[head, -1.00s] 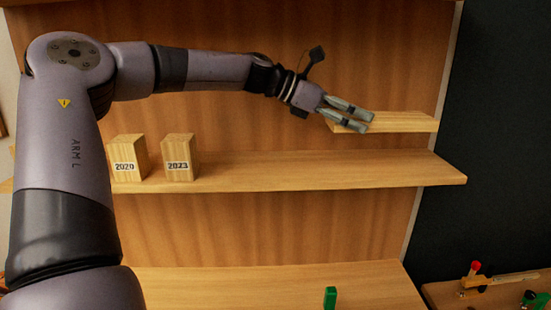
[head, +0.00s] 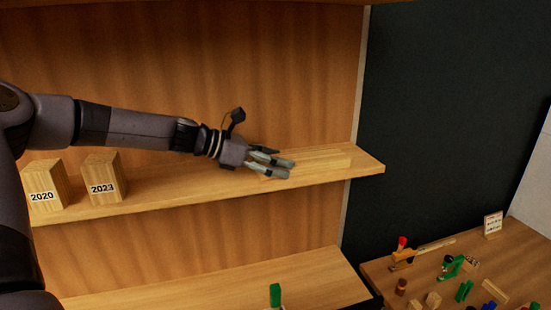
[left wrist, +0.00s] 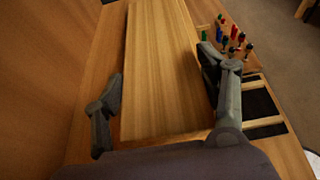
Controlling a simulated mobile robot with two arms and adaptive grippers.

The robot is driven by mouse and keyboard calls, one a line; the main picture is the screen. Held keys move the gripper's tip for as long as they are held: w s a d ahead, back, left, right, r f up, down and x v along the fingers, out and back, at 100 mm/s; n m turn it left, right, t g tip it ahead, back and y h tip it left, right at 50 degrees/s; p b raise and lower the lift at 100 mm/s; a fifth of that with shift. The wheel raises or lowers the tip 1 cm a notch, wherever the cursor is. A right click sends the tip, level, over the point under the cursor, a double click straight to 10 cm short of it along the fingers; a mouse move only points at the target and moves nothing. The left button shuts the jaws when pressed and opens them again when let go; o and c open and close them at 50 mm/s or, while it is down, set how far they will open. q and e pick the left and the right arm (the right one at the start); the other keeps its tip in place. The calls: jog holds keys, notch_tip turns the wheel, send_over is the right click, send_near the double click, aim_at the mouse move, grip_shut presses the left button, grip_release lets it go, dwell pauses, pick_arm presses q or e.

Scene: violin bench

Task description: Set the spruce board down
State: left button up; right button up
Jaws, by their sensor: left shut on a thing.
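The spruce board (head: 318,159) is a pale, flat wooden plank at the right part of the middle shelf (head: 222,188). It lies low and flat, at or very near the shelf surface; I cannot tell whether its whole underside touches. My left gripper (head: 288,168) is shut on the board's near left end, which its fingers partly hide. In the left wrist view the board (left wrist: 158,62) runs away lengthwise between the two fingers (left wrist: 161,70). My right gripper is not in view.
Two wooden blocks labelled 2020 (head: 43,189) and 2023 (head: 103,181) stand on the shelf to the left. A lower shelf (head: 225,293) holds a green item (head: 275,295). A workbench (head: 388,277) with small tools and wood pieces is at lower right. The shelf ends just right of the board.

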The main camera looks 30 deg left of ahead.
pick_arm(q)
jog(key=shift+d+f+b, duration=0.1)
jog(key=shift+b, duration=0.2)
jog(key=o, duration=1.3)
jog(key=shift+r+p, duration=0.3)
jog(key=shift+p, duration=0.15)
jog(key=shift+s+a+b, duration=0.3)
jog(key=b+v, duration=0.3)
jog(key=v, duration=0.8)
jog(key=shift+s+r, duration=0.1)
